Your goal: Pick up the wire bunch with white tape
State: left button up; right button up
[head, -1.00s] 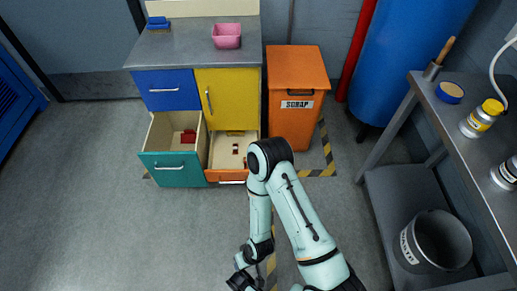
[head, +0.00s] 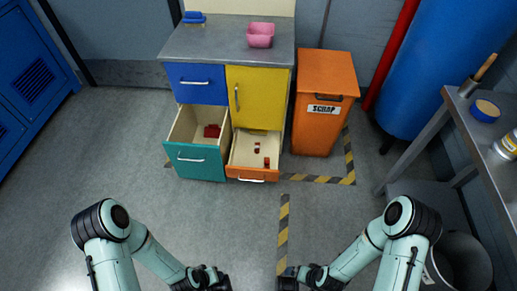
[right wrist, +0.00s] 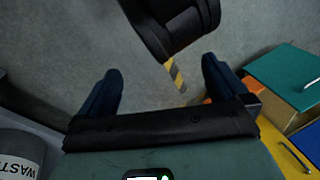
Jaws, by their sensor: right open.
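I cannot make out a wire bunch with white tape in either view. Small red pieces (head: 212,131) lie in the open teal drawer (head: 196,160), and several small red and dark items (head: 267,162) lie in the open orange drawer (head: 251,172). They are too small to identify. My left gripper (head: 222,284) is low in the head view, in front of the drawers and away from them; its jaws are unclear. My right gripper (head: 285,278) is beside it on the right. In the right wrist view my right gripper (right wrist: 162,68) has its fingers wide apart with nothing between them.
The cabinet carries a pink bin (head: 260,36) and a blue item (head: 194,18) on top. An orange scrap bin (head: 322,110) stands right of it. A grey workbench (head: 462,112) and a waste bucket (head: 462,262) are at the right. The floor before the drawers is clear.

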aim_at(256, 147)
jog(key=i+u, duration=0.35)
jog(key=i, duration=0.2)
jog(key=i+l+u, duration=0.2)
jog(key=i+u, duration=0.2)
jog(key=i, duration=0.15)
jog(key=i+l+u, duration=0.35)
jog(key=i, duration=0.15)
